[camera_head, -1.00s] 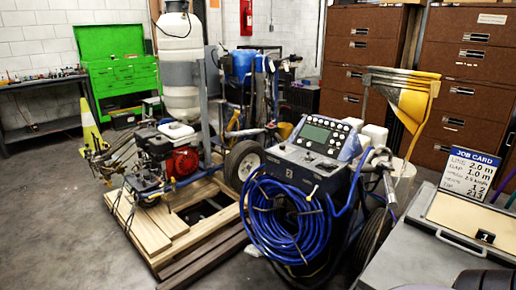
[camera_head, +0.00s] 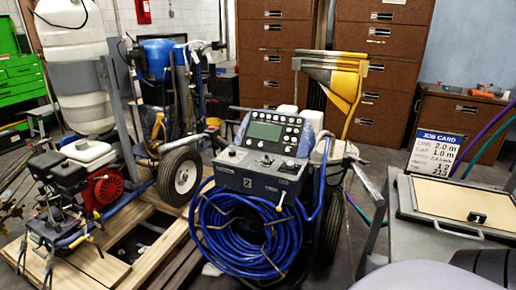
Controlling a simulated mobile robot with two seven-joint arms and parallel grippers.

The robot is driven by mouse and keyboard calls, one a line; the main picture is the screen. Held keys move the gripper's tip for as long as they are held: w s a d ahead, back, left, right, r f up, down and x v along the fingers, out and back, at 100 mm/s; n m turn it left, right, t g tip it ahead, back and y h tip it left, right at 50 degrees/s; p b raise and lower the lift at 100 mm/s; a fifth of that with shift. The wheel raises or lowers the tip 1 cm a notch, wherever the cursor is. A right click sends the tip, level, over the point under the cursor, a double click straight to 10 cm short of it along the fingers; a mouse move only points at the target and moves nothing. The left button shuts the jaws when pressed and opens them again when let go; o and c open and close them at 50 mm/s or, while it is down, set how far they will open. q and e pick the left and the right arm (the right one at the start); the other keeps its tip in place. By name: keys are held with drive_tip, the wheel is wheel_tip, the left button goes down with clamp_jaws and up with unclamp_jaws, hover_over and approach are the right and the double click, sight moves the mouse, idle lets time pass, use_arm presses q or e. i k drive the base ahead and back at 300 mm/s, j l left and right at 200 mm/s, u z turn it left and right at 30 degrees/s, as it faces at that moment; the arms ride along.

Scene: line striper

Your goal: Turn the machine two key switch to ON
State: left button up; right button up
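Machine two (camera_head: 245,180) stands in the middle of the view, a dark blue-grey unit with a "2" label on its front. Its upper panel (camera_head: 266,131) has a greenish screen and several white knobs. A lower sloped panel (camera_head: 262,160) carries small switches and levers. A pale lever (camera_head: 282,198) sticks up at its front edge. The key switch is too small to pick out, and I cannot tell its position. A coiled blue hose (camera_head: 245,235) hangs on the front below the panel. Neither of my grippers is in view.
Another machine with a red engine (camera_head: 104,187) sits on a wooden pallet (camera_head: 95,265) at left. At right a grey bench (camera_head: 420,220) carries a job card (camera_head: 436,154) and a tan-topped case (camera_head: 458,198). Brown drawer cabinets (camera_head: 375,90) stand behind.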

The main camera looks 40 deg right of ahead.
sight(289, 166)
drive_tip(key=i+z, duration=0.2)
drive_tip(key=z, duration=0.2)
drive_tip(key=i+z, duration=0.2)
drive_tip(key=z, duration=0.15)
drive_tip(key=i+j+z, duration=0.15)
drive_tip(key=z, duration=0.25)
drive_tip(key=i+z, duration=0.15)
drive_tip(key=z, duration=0.2)
drive_tip(key=i+j+z, duration=0.15)
drive_tip(key=z, duration=0.2)
drive_tip(key=i+j+z, duration=0.15)
drive_tip(key=z, duration=0.2)
